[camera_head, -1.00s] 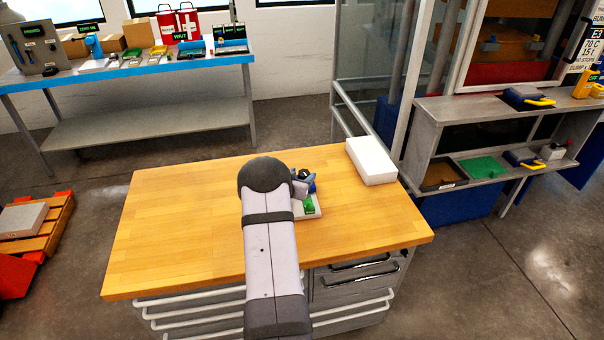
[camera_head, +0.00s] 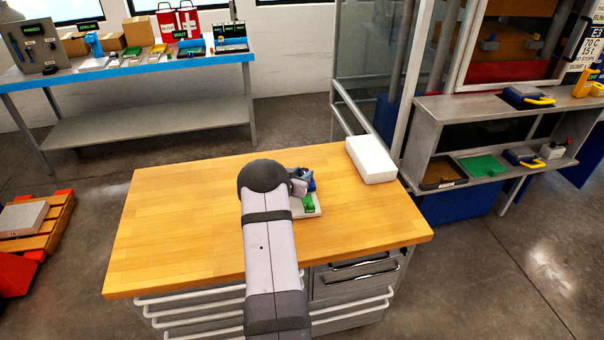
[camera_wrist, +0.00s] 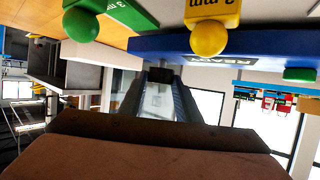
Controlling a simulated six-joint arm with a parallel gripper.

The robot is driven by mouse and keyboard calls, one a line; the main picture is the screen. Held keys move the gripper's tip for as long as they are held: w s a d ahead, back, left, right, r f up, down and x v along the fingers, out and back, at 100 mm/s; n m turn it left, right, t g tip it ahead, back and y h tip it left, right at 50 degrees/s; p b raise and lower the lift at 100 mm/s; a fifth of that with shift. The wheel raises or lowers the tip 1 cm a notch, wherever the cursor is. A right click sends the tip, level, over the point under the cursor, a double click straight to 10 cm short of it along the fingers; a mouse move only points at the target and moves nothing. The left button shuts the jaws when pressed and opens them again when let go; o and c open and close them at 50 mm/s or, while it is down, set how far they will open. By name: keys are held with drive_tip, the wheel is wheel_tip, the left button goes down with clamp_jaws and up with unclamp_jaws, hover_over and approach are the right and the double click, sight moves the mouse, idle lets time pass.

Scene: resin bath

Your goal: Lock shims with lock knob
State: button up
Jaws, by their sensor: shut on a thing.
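My gripper (camera_head: 300,184) is at a small fixture on the wooden bench, right of my arm's rounded joint. In the wrist view, the fingers (camera_wrist: 160,90) close on a small dark piece, apparently the lock knob (camera_wrist: 160,75); its details are too small to tell. A blue body (camera_wrist: 260,42) marked "READY" lies beside it. A yellow shim with a ball handle (camera_wrist: 208,36) and a green shim marked "3 mm" with a green ball handle (camera_wrist: 81,25) show close by. In the head view the green shim (camera_head: 308,203) lies on the fixture's pale base (camera_head: 316,212); my arm hides part.
A white block (camera_head: 371,160) stands at the bench's back right corner. The wooden bench top (camera_head: 180,220) is clear to the left. A blue-edged table with several items (camera_head: 130,65) stands behind, and a grey station with trays (camera_head: 480,168) is to the right.

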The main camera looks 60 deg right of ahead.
drive_tip(key=shift+w+r+m+g+p, duration=0.2)
drive_tip(key=shift+m+g+p, duration=0.1)
drive_tip(key=shift+m+g, duration=1)
drive_tip(key=shift+g, duration=0.2)
drive_tip(key=o, duration=1.1)
drive_tip(key=shift+f, duration=0.1)
drive_tip(key=shift+c, duration=0.2)
drive_tip(key=shift+a, duration=0.1)
drive_tip(key=shift+a, duration=0.15)
drive_tip(key=b+v, duration=0.2)
drive_tip(key=v, duration=0.5)
